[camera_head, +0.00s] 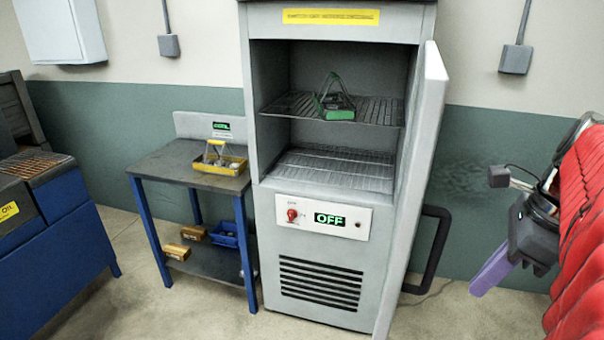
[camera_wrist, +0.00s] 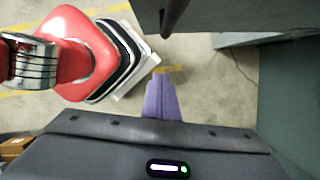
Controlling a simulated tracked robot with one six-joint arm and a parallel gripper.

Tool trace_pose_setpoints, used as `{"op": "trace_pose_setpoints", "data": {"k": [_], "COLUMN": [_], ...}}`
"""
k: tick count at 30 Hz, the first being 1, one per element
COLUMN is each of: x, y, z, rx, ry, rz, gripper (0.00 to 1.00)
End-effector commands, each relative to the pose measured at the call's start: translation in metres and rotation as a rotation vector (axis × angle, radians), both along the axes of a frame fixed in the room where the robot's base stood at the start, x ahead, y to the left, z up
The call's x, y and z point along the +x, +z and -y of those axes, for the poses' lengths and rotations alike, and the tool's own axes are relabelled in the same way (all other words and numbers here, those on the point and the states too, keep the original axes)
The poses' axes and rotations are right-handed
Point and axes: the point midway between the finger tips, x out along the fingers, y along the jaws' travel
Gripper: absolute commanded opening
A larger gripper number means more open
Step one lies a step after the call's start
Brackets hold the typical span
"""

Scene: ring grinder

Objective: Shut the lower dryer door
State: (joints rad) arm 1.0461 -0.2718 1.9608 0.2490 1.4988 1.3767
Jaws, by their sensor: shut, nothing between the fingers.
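The dryer (camera_head: 343,22) is a tall grey cabinet in the middle of the head view. Its tall pale door (camera_head: 418,150) stands open on the right side, seen nearly edge-on and swung out towards me. A black bar handle (camera_head: 430,250) is on the door's outer, right-hand side. My gripper (camera_head: 479,286), with purple fingers, is shut and empty, to the right of the handle and apart from it. The fingers also show in the wrist view (camera_wrist: 158,78), over bare floor. A grey panel (camera_wrist: 225,12) fills the top of that view; I cannot tell for certain what it is.
Inside the dryer, a green-based carrier (camera_head: 337,110) sits on the upper wire rack. A workbench (camera_head: 165,160) with a yellow tray (camera_head: 219,163) stands left of the dryer. A blue machine (camera_head: 60,255) is at far left. Floor (camera_head: 475,315) right of the door is clear.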

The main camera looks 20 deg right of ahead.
Motion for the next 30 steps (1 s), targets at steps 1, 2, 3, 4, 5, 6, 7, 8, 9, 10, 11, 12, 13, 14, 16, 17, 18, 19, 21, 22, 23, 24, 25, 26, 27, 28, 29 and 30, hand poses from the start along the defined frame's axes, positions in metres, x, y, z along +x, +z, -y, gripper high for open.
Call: {"op": "trace_pose_setpoints", "data": {"k": [1, 2, 3, 4, 5, 6, 7, 8, 9, 10, 11, 12, 13, 14, 16, 17, 18, 19, 21, 22, 23, 24, 25, 26, 27, 28, 29, 30], "x": [0.001, 0.002, 0.003, 0.004, 0.005, 0.006, 0.007, 0.008, 0.009, 0.010, 0.011, 0.015, 0.017, 0.020, 0.025, 0.027, 0.030, 0.032, 0.036, 0.037, 0.038, 0.039, 0.040, 0.040, 0.041, 0.041, 0.041, 0.041], "y": [-0.008, -0.012, -0.019, -0.023, -0.028, -0.034, -0.038, -0.043, -0.049, -0.053, -0.058, -0.056, -0.055, -0.054, -0.053, -0.052, -0.051, -0.051, -0.050, -0.049, -0.049, -0.049, -0.048, -0.048, -0.048, -0.048, -0.048, -0.048], "z": [-0.002, -0.003, -0.004, -0.005, -0.005, -0.007, -0.007, -0.008, -0.009, -0.009, -0.010, -0.012, -0.014, -0.016, -0.021, -0.023, -0.025, -0.026, -0.029, -0.031, -0.031, -0.032, -0.033, -0.033, -0.034, -0.034, -0.034, -0.034], "rx": [0.004, 0.002, 0.004, 0.003, 0.001, 0.004, 0.001, 0.003, 0.003, 0.002, 0.003, -0.001, -0.001, -0.001, -0.001, -0.001, -0.001, -0.001, -0.002, -0.001, -0.001, -0.001, -0.001, -0.001, -0.001, -0.001, -0.001, -0.001], "ry": [0.001, 0.001, 0.001, 0.001, 0.000, 0.001, 0.000, 0.001, 0.000, 0.000, 0.000, 0.002, 0.003, 0.003, 0.003, 0.003, 0.002, 0.002, 0.000, 0.000, 0.000, 0.000, -0.001, -0.001, -0.002, -0.002, -0.003, -0.003], "rz": [-0.002, -0.002, -0.002, -0.001, -0.001, -0.002, -0.001, -0.001, -0.001, -0.001, -0.001, 0.001, 0.001, 0.001, 0.001, 0.001, 0.001, 0.001, 0.001, 0.001, 0.001, 0.001, 0.001, 0.001, 0.001, 0.001, 0.001, 0.001], "gripper": [0.00, 0.00, 0.00, 0.00, 0.00, 0.00, 0.00, 0.00, 0.00, 0.00, 0.00, 0.00, 0.00, 0.00, 0.00, 0.00, 0.00, 0.00, 0.00, 0.00, 0.00, 0.00, 0.00, 0.00, 0.00, 0.00, 0.00, 0.00]}}
